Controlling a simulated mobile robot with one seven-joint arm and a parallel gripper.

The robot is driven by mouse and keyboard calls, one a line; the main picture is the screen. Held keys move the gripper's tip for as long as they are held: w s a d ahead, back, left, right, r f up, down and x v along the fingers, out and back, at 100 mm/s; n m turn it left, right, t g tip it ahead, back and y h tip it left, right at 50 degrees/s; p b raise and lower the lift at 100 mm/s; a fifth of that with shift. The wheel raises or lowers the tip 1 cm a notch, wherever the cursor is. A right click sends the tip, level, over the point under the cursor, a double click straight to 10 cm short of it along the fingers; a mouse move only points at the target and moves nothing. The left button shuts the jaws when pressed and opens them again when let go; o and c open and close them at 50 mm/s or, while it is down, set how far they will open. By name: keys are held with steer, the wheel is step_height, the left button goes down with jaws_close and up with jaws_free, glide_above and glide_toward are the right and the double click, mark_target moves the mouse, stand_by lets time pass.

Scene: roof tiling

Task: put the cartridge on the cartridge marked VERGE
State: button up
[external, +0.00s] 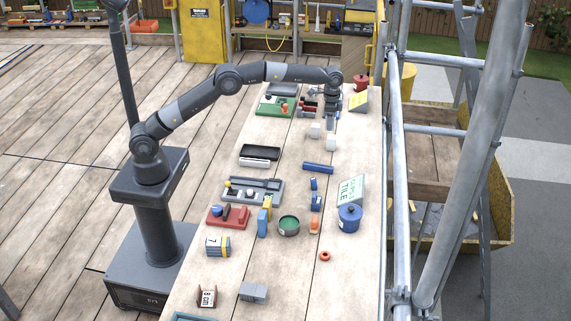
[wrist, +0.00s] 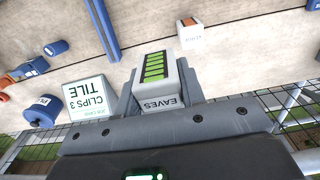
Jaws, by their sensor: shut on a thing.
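My gripper (wrist: 157,85) is shut on a pale grey cartridge (wrist: 172,104) marked EAVES, with green bars on its face, in the wrist view. In the external view my gripper (external: 332,124) points down over the far half of the table, and a pale block (external: 331,143) just below it appears to be this cartridge. Another pale block (external: 315,131) stands on the table to its left. It also shows in the wrist view (wrist: 190,39) with an orange edge and a label too small to read. I cannot tell whether it is marked VERGE.
A CLIPS 3 TILE card (external: 350,189) and a blue pot (external: 349,218) stand near the table's right edge. A blue tube (external: 318,168) lies nearer the camera. Scaffold poles (external: 397,170) run along the right edge. Table around the pale blocks is mostly clear.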

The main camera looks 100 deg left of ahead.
glide_above(332, 137)
step_height(332, 137, down, 3)
steer(key=shift+a+f, duration=0.15)
steer(key=shift+f, duration=2)
steer(key=shift+f, duration=0.1)
steer(key=o, duration=1)
step_height(332, 137, up, 12)
